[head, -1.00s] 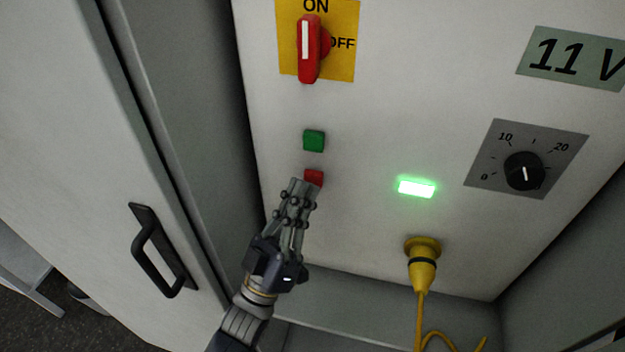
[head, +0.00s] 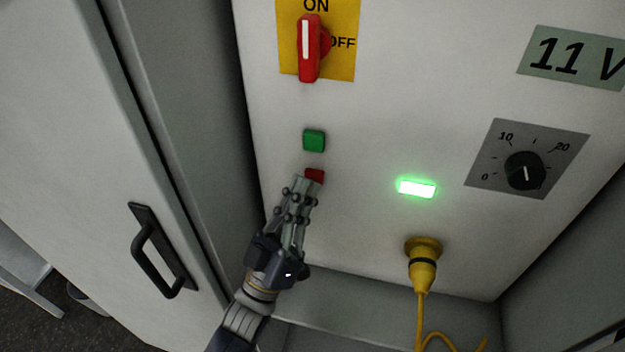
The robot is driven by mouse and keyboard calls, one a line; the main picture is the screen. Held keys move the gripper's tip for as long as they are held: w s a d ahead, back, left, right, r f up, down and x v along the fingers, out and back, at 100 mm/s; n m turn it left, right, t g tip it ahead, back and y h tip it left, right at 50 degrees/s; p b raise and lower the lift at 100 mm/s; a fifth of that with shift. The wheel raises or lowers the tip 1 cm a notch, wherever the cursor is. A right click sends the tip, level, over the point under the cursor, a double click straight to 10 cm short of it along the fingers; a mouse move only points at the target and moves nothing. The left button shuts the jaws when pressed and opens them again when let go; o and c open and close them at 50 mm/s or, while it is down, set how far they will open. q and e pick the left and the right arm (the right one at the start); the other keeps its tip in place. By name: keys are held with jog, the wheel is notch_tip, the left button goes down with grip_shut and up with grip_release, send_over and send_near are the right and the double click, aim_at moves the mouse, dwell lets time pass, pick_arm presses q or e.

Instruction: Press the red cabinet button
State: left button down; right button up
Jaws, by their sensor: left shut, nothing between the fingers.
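The red button (head: 315,175) is a small square on the pale cabinet panel (head: 370,110), just below the green button (head: 314,140). My left gripper (head: 304,182) comes up from below with its fingers together and nothing between them. Its fingertips overlap the lower left part of the red button in the head view. They are at or very close to the button; I cannot tell whether they touch it or press it in. My right gripper is not in view.
A red rotary switch (head: 309,48) on a yellow plate points to ON. A green lamp (head: 416,189) is lit. A yellow plug (head: 422,268) with its cable, a black dial (head: 524,171) and an "11 V" label (head: 575,58) are at right. A door with a black handle (head: 160,250) stands at left.

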pick_arm(q)
jog(key=shift+w, duration=0.15)
dwell(0.4)
jog(key=shift+s+a, duration=0.2)
jog(key=shift+s, duration=0.7)
jog(key=s, duration=0.1)
jog(key=s+a+p, duration=0.1)
jog(key=s, duration=0.2)
jog(key=shift+s+a+p, duration=0.3)
jog(key=shift+s+p, duration=0.05)
dwell(0.5)
